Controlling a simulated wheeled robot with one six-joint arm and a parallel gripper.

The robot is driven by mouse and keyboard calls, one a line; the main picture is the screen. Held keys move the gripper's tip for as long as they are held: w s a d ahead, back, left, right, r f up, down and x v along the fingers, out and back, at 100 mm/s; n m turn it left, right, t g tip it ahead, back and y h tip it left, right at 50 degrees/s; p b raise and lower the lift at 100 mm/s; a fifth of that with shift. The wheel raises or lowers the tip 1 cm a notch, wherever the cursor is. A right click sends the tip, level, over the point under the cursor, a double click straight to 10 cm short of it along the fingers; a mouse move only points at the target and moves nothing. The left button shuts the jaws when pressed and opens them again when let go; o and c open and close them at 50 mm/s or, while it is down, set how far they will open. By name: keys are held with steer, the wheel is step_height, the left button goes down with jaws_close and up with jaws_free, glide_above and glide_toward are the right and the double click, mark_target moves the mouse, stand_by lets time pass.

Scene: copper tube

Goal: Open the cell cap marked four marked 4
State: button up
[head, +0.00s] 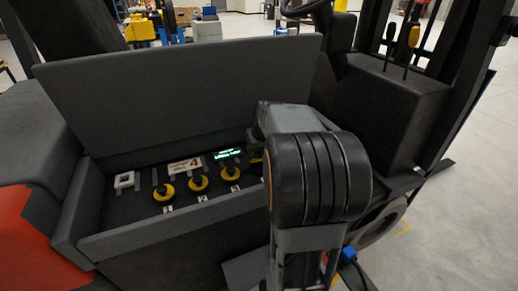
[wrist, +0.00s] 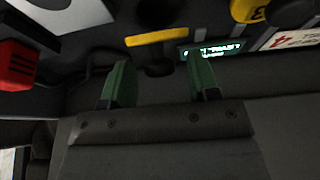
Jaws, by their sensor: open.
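In the head view, yellow cell caps marked 1 (head: 164,192), 2 (head: 198,183) and 3 (head: 230,173) stand in a row in the open box. A small bit of yellow (head: 256,160) shows beside my arm. My arm hides the rest of that spot, and I cannot read a 4 there. In the wrist view, my gripper (wrist: 160,80) is open, its two green fingers apart with nothing between them. A yellow bar (wrist: 156,38) lies beyond the fingertips; I cannot tell whether it belongs to cap 4. Cap 3 (wrist: 248,10) is at the top right.
A lit green display (head: 228,154) and a card with a red 4 (head: 185,164) stand behind the caps. The grey lid (head: 180,85) stands raised behind the box. In the wrist view, a red block (wrist: 17,66) is at the left. Levers (head: 413,36) stand to the right.

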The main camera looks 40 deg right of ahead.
steer(key=c, duration=0.9)
steer(key=g+p, duration=0.1)
steer(key=p, duration=0.1)
steer(key=shift+w+r+p, duration=0.25)
steer(key=shift+r+p, duration=0.05)
steer(key=shift+r, duration=0.1)
steer(key=p, duration=0.1)
steer(key=g+p, duration=0.1)
steer(key=p, duration=0.1)
steer(key=shift+w+d+r+y, duration=0.2)
steer(key=shift+w+y, duration=0.1)
steer(key=shift+w, duration=0.1)
steer(key=shift+w+d+f+g+y+p, duration=0.15)
steer(key=shift+w+g+p, duration=0.2)
steer(key=shift+g+p, duration=0.5)
steer(key=shift+w+f+g+y+p, duration=0.15)
steer(key=shift+w+g+p, duration=0.25)
steer(key=shift+p, duration=0.8)
steer(key=shift+w+d+g+y+p, duration=0.1)
steer(key=shift+w+g+y+p, duration=0.15)
steer(key=shift+g+p, duration=0.6)
steer(key=shift+w, duration=0.1)
steer(key=o, duration=0.9)
steer(key=shift+f, duration=0.1)
